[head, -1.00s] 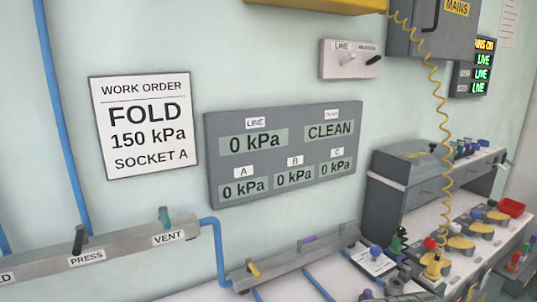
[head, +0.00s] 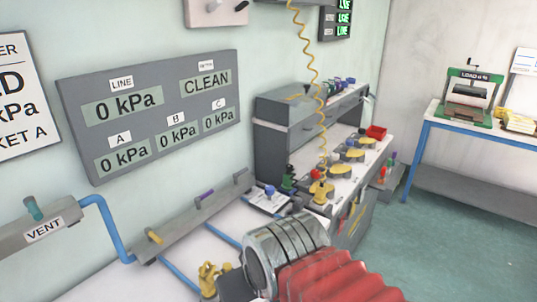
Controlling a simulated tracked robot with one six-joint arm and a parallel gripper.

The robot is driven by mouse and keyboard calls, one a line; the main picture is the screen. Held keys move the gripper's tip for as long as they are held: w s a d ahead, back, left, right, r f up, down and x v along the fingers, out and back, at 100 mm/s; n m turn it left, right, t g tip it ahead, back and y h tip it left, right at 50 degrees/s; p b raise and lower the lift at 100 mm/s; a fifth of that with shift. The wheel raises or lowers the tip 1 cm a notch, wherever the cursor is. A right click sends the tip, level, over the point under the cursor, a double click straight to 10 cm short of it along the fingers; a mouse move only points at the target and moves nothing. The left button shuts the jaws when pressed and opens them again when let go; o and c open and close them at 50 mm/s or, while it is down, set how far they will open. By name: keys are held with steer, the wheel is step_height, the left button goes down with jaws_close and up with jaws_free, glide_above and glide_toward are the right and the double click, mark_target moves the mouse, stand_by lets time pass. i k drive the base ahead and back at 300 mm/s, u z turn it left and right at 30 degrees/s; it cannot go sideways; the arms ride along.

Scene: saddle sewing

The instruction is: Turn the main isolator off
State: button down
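The grey MAINS box is almost wholly cut off by the top edge of the head view; only a strip of its underside (head: 300,2) shows. Its label and the handle on its front are out of the picture, so the isolator's position cannot be read. The dark status display (head: 338,18) beside it is cut at the top and shows green LIVE lines. My gripper is not in view.
A coiled yellow cable (head: 314,75) hangs over the cluttered bench. The grey gauge panel (head: 75,110) reads 0 kPa and CLEAN. A metal cylinder with red ribbed bellows (head: 335,280) fills the lower foreground. Green floor (head: 450,245) is clear at right.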

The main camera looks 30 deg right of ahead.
mark_target(314, 173)
steer(key=z, duration=3.05)
steer(key=i, duration=1.4)
